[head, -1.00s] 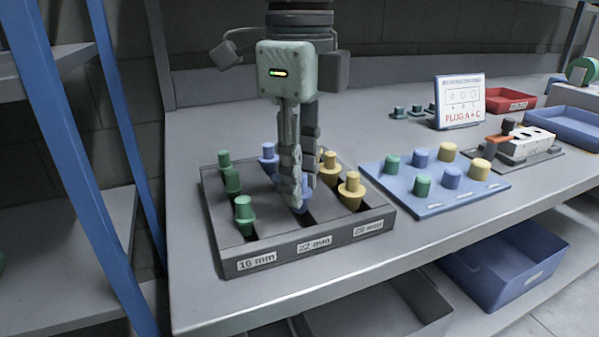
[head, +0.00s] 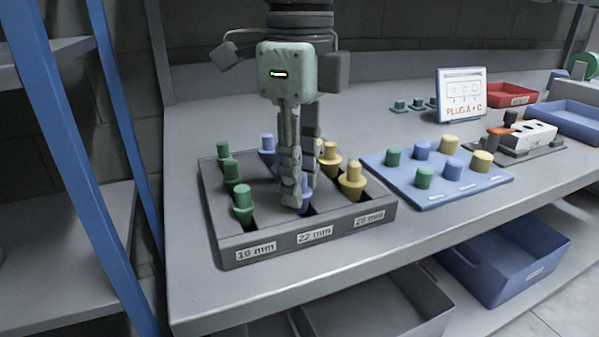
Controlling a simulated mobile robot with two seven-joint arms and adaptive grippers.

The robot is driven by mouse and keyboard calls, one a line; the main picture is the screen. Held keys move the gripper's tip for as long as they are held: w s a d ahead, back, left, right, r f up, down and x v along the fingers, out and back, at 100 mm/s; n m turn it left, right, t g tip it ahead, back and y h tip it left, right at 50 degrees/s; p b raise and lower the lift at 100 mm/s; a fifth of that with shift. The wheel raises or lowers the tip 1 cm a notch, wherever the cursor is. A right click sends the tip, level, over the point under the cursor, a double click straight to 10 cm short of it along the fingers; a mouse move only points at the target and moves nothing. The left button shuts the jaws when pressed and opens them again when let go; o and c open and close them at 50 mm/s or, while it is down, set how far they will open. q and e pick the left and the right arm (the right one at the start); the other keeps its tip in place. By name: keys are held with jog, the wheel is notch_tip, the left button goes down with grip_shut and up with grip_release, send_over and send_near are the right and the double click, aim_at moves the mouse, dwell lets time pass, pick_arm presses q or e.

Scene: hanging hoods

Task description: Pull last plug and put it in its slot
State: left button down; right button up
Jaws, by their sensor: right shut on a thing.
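My right gripper (head: 297,203) points straight down over the middle, 22 mm row of the dark slotted tray (head: 240,252). It is shut on a blue plug (head: 306,195), mostly hidden behind its fingers, at the front of that row. Another blue plug (head: 268,148) stands at the back of the row. Several green plugs (head: 243,198) stand in the 16 mm row on the left. Yellow plugs (head: 352,180) stand in the right row. Whether the held plug still sits in its slot I cannot tell. My left gripper is out of view.
A blue board (head: 440,202) with green, blue and yellow pegs stands right of the tray. Behind it are a "PLUG A + C" sign (head: 461,97), a white block fixture (head: 527,136), a red bin (head: 511,95) and a blue bin (head: 575,122). Bare bench lies left of the tray.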

jog(key=shift+f, duration=0.1)
jog(key=o, duration=0.9)
jog(key=shift+o, duration=0.2)
